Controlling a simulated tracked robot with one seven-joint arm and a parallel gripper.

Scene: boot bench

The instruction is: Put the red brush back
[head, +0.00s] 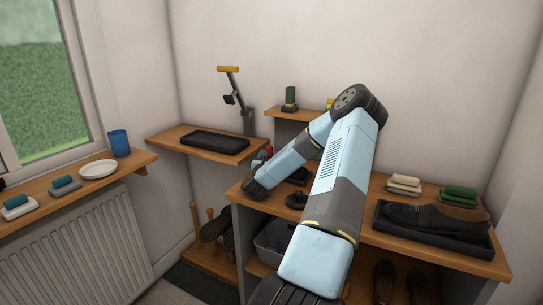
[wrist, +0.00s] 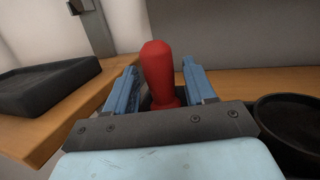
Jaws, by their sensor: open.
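The red brush (wrist: 158,62) stands upright in the wrist view, its rounded red handle showing between the two blue fingers of my gripper (wrist: 161,80). The fingers are apart, one on each side of the handle, and I see a gap beside it. The brush's lower end is hidden behind the gripper body. In the head view a small bit of red (head: 268,150) shows at the end of my arm, by the left end of the bench (head: 391,240); my arm hides most of the area there.
A black tray (head: 214,142) lies on the left shelf (head: 171,139), near a stand with a yellow top (head: 228,69). A black tray with a dark shoe (head: 432,217) is on the bench's right. A round dark dish (wrist: 292,122) is close right of my gripper.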

